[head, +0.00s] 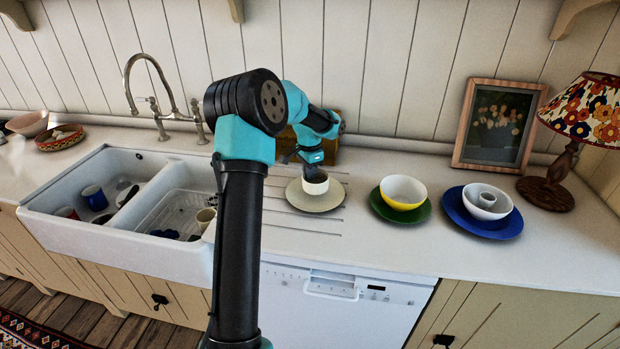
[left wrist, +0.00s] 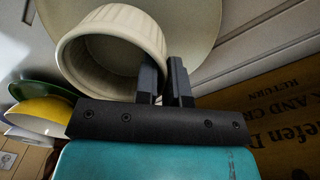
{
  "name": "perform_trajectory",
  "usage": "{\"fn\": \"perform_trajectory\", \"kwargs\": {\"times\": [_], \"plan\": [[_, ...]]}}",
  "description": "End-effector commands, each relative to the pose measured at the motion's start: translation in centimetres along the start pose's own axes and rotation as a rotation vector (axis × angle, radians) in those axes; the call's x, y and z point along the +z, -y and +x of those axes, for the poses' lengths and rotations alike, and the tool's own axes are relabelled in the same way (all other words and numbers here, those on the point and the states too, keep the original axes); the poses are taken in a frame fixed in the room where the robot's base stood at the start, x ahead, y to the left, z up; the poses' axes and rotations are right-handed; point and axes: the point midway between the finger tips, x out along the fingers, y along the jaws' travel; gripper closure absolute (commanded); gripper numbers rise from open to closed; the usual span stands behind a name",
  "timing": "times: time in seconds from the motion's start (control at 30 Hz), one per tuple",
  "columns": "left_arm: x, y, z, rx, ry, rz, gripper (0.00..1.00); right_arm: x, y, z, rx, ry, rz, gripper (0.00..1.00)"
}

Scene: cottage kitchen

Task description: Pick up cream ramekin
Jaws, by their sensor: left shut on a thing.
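The cream ramekin (head: 316,185) is over the pale cream plate (head: 316,204) on the counter, right of the sink. I cannot tell whether it touches the plate. My left gripper (head: 308,172) comes down on it from behind, partly hidden by its own wrist. In the left wrist view the ribbed ramekin (left wrist: 110,45) shows its open mouth. The left gripper's fingers (left wrist: 165,82) are shut on its wall, one finger inside the mouth and one outside. The plate (left wrist: 200,30) lies beyond it. My right gripper is not in view.
A white-and-yellow bowl (head: 404,190) on a green plate (head: 385,212) and a nested bowl on a blue plate (head: 500,229) stand to the right. The sink (head: 110,235) with mugs is left.

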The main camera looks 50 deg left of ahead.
Motion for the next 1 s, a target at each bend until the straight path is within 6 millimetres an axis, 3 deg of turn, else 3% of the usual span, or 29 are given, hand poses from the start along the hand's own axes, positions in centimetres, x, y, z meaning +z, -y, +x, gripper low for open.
{"fn": "perform_trajectory", "kwargs": {"times": [0.27,0.7,1.0], "plan": [[1.4,-2.6,-0.5,-0.001,-0.001,0.001,1.00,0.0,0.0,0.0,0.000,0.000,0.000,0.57],[5.5,-11.0,-1.1,0.000,-0.001,0.002,1.00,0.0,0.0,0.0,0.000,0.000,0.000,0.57],[7.1,-14.1,-1.2,-0.001,-0.001,0.001,1.00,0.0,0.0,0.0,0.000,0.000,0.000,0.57]]}}
